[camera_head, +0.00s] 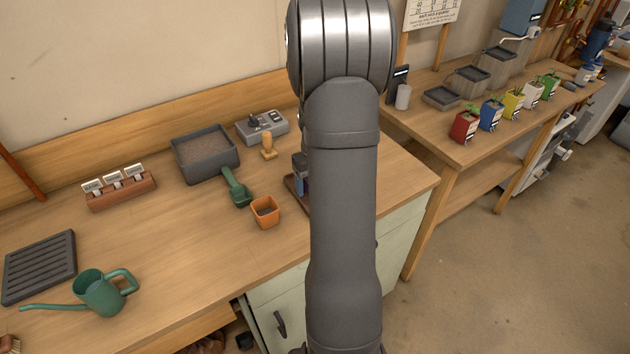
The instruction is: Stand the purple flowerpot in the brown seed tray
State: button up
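My own arm covers the middle of the camera_head view and hides most of the work spot behind it. The brown seed tray (291,190) shows only as a dark brown left edge and corner on the bench beside the arm. A narrow strip of purple (306,188), possibly the purple flowerpot, shows at the arm's left edge, over or in the tray; I cannot tell which. A small grey and blue part beside it (298,168) looks like a bit of my gripper. Its fingers are otherwise hidden, so its opening and any hold on the pot cannot be seen.
An orange pot (265,212) and a green scoop (237,188) stand close left of the tray. Behind are a soil bin (205,155), a wooden dibber (268,147) and a grey device (262,127). A watering can (100,292) is front left. Bench between is clear.

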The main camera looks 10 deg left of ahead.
jog(key=shift+r, duration=0.1)
notch_tip(320, 180, up, 12)
dwell(0.5)
jog(key=shift+f, duration=4.1)
